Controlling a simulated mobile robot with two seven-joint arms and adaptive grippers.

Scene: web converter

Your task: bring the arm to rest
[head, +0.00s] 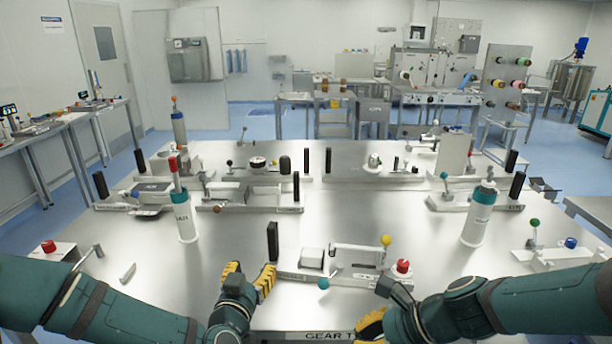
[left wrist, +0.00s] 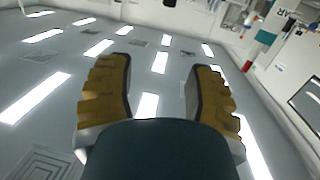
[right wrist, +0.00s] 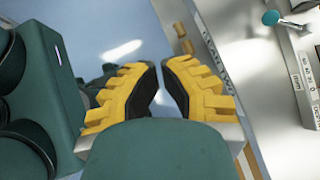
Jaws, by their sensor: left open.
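My left gripper (head: 249,272) stands over the near edge of the big steel table, left of the front fixture, and is open and empty. Floor and the table edge lie beyond.
The front fixture (head: 345,257) carries a yellow knob (head: 386,240), a red button (head: 403,266) and a blue-green ball (head: 323,284) close to both grippers. White bottles (head: 184,218) and (head: 478,215) stand left and right. Several more fixtures fill the table's back. Bare steel lies between.

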